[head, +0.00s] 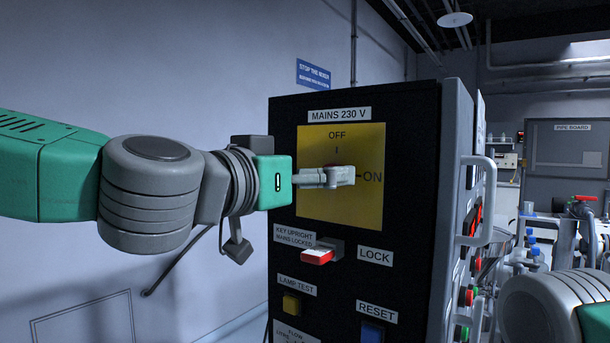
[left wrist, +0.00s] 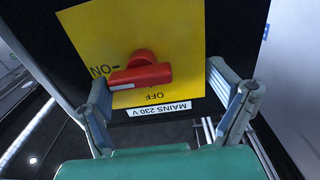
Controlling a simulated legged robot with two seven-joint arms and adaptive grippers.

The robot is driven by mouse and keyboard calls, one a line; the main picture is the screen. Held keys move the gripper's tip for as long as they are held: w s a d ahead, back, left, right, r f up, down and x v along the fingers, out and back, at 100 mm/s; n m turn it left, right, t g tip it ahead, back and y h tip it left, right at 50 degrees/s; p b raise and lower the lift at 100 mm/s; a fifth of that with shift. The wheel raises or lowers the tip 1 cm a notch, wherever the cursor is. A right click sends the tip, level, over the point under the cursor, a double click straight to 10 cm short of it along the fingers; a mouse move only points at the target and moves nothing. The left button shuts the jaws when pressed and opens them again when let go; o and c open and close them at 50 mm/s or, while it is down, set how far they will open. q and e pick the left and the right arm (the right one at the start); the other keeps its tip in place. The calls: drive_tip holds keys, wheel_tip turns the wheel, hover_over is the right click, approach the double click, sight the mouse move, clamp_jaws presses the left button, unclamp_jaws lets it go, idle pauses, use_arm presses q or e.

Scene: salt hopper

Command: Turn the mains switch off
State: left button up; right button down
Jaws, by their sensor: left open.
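The mains switch has a red handle (left wrist: 140,76) on a yellow plate (head: 362,210) marked OFF at the top and ON at the right. In the left wrist view, which is upside down, the handle lies roughly level, its white-marked end toward ON. My left gripper (head: 343,176) is in front of the plate and hides most of the handle in the head view. Contact cannot be told. My right gripper is not in view.
Below the plate, a red key (head: 318,256) sits in the LOCK. A yellow lamp test button (head: 292,304) and a blue reset button (head: 372,332) are lower down. A grey handle (head: 482,200) juts from the cabinet's right side. Free room lies left of the cabinet.

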use_arm(q)
drive_tip(key=d, duration=0.3)
drive_tip(key=shift+s, duration=0.2)
drive_tip(key=c, duration=0.6)
drive_tip(key=shift+d, duration=0.1)
drive_tip(key=c, duration=0.6)
drive_tip(key=shift+w+a+f, duration=0.2)
drive_tip(key=shift+a, duration=0.15)
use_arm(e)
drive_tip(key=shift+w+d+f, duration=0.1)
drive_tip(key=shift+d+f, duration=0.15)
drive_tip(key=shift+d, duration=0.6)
use_arm(q)
drive_tip(key=shift+s, duration=0.1)
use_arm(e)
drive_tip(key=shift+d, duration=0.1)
